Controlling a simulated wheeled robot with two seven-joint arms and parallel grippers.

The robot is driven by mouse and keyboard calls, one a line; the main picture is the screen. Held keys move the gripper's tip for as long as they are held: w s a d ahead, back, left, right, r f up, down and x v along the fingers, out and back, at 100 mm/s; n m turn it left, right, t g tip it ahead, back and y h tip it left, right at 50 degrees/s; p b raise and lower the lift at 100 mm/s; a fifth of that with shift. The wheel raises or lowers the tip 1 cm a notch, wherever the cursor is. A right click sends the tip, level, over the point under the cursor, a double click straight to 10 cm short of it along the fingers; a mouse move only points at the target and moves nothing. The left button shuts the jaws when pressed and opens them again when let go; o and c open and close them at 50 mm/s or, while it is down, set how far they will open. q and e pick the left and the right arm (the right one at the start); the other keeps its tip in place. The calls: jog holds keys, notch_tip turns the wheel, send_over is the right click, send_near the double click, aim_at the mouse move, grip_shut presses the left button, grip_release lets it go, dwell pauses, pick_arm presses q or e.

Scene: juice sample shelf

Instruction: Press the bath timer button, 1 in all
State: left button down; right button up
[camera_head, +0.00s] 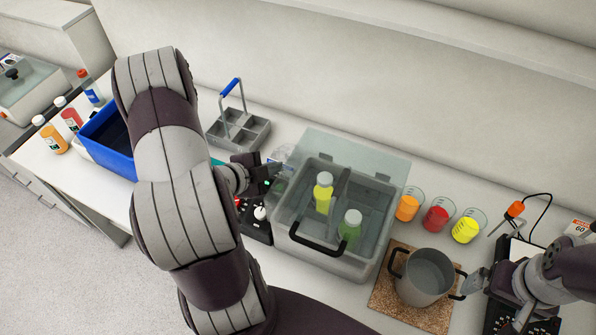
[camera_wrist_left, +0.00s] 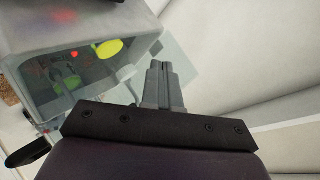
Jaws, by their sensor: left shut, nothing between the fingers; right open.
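The grey water bath (camera_head: 330,252) stands mid-counter with a translucent lid raised at its back. It holds a yellow bottle (camera_head: 323,193) and a green bottle (camera_head: 350,228), both with white caps. A black control box (camera_head: 256,230) with a white knob and a red part sits left of the bath, partly behind my left arm. I cannot make out which part is the timer button. My left gripper (camera_head: 274,170) is shut and empty beside the bath's back left; its closed fingers show in the left wrist view (camera_wrist_left: 160,85). My right gripper (camera_head: 496,297) is open near the pot.
A steel pot (camera_head: 428,277) stands on a cork mat (camera_head: 385,292). Beakers of orange (camera_head: 406,209), red (camera_head: 436,218) and yellow (camera_head: 465,230) liquid stand behind it. A grey caddy (camera_head: 255,134) and a blue bin (camera_head: 95,133) are at left.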

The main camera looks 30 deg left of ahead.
pick_arm(q)
jog(key=f+b, duration=0.4)
jog(key=shift+s+a+f+b, duration=0.25)
jog(key=shift+s+f+b, duration=0.05)
jog(key=shift+s, duration=0.05)
jog(key=f+b, duration=0.1)
jog(key=w+f+b, duration=0.1)
jog(key=f+b, duration=0.1)
jog(key=shift+w+f, duration=0.3)
jog(key=shift+f, duration=0.05)
jog(key=shift+r, duration=0.1)
pick_arm(e)
notch_tip(320, 180, down, 7)
jog(key=s, duration=0.1)
jog(key=shift+s+a, duration=0.15)
jog(key=shift+s, duration=0.2)
pick_arm(q)
jog(key=shift+s+a, duration=0.1)
jog(key=shift+s, duration=0.05)
pick_arm(e)
jog(key=shift+f, duration=0.1)
dwell(0.6)
pick_arm(q)
jog(key=shift+w+f+b, duration=0.2)
jog(key=shift+f+b, duration=0.2)
pick_arm(e)
jog(key=shift+f, duration=0.35)
